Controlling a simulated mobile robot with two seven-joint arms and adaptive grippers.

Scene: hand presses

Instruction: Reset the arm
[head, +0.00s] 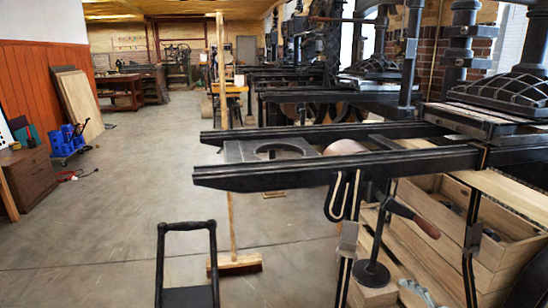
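Below the rails is a crank with a wooden handle (414,216), tilted down to the right.
Wooden crates (470,240) sit under the press. More presses (310,85) line the right side. A brown cabinet (32,178) stands left. The floor at left centre is clear.

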